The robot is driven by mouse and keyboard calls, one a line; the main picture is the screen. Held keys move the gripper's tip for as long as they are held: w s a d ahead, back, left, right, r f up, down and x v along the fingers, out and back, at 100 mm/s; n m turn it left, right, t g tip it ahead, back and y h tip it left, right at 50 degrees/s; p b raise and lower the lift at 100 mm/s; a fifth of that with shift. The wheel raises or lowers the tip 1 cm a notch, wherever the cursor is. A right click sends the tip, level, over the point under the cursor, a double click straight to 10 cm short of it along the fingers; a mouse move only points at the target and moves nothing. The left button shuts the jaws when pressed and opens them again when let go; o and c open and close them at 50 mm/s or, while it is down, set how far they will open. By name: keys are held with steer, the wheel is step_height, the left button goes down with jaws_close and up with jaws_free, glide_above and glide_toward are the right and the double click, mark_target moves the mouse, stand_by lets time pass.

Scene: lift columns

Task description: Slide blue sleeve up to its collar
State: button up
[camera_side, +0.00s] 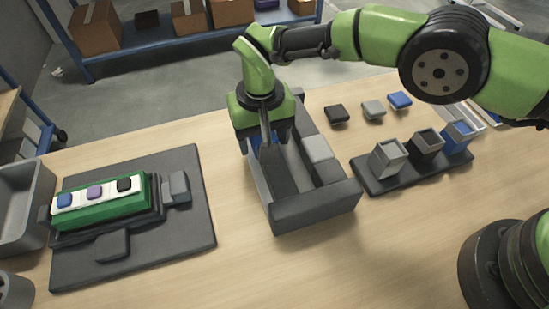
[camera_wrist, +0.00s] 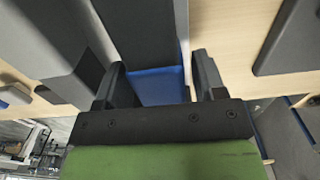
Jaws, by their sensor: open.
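The blue sleeve (camera_wrist: 160,86) shows in the wrist view between my two fingers, at the end of a dark grey bar (camera_wrist: 147,35). In the side view only small blue patches (camera_side: 254,141) of it show under my gripper; the rest is hidden by the gripper. My gripper (camera_side: 268,140) points down at the far left part of the grey frame (camera_side: 312,208). In the wrist view my gripper (camera_wrist: 163,82) is open, with one finger on each side of the blue piece; a narrow gap shows at the right finger. I cannot make out the collar.
A light grey block (camera_side: 318,149) sits in the frame's right side. To the right stand three square cups on a dark base (camera_side: 415,179), with several small tiles behind. A green box (camera_side: 100,207) on a dark mat (camera_side: 190,235) stands left. Bare table lies between.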

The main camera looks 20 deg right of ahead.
steer(key=shift+r, duration=3.45)
